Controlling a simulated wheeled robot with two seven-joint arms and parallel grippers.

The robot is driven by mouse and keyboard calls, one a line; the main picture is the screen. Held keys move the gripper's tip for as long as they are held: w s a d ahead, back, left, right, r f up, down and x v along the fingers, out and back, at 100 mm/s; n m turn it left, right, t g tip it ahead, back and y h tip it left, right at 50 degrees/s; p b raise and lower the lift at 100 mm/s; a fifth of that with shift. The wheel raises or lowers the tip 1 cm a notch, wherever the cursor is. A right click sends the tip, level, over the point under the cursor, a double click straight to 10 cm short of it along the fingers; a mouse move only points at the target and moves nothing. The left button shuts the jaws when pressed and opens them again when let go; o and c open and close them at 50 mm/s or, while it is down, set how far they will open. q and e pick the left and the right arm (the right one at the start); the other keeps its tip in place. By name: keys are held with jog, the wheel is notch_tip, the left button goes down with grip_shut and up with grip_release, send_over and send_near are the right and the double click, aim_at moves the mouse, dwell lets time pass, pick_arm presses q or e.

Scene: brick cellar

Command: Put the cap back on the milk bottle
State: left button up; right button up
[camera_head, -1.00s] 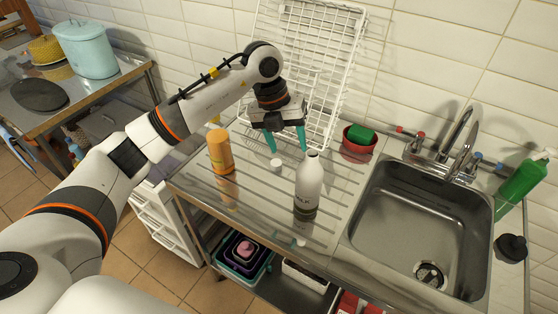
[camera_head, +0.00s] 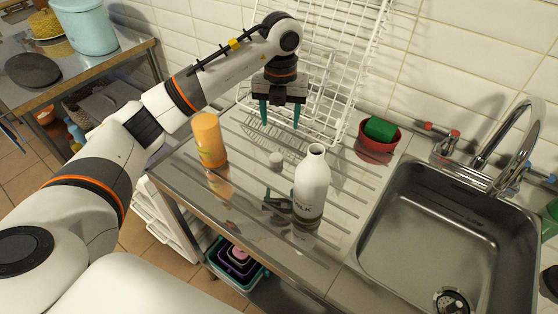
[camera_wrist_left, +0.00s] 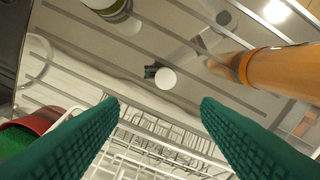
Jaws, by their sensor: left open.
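The white milk bottle (camera_head: 311,188) stands upright and uncapped on the ribbed steel drainboard; its lower part shows at the top of the left wrist view (camera_wrist_left: 108,8). The small white cap (camera_head: 276,160) lies on the drainboard behind and left of the bottle, apart from it. In the left wrist view the cap (camera_wrist_left: 166,78) shows between and beyond the fingers. My left gripper (camera_head: 280,125) is open and empty, pointing down above and behind the cap, by the dish rack. My right gripper is not in view.
An orange bottle (camera_head: 209,140) stands left of the cap. The white wire dish rack (camera_head: 345,75) leans behind my gripper. A red bowl with a green sponge (camera_head: 380,130) is right of the rack. The sink (camera_head: 440,240) lies at right. A dark patch beside the bottle looks like a reflection.

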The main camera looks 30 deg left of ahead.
pick_arm(q)
jog(key=p, duration=0.2)
send_over(276, 157)
jog(key=f, duration=0.5)
jog(key=shift+w+d+f, duration=0.25)
jog(key=shift+d+f, duration=0.05)
jog(key=shift+f, duration=0.5)
jog(key=shift+a+f, duration=0.1)
jog(key=shift+f, duration=0.15)
jog(key=f, duration=0.1)
jog(key=f+p, duration=0.1)
jog(key=f, duration=0.1)
jog(key=shift+s+a+f, duration=0.25)
jog(key=shift+s+f, duration=0.05)
jog(key=shift+w+f, duration=0.1)
jog(key=shift+f, duration=0.45)
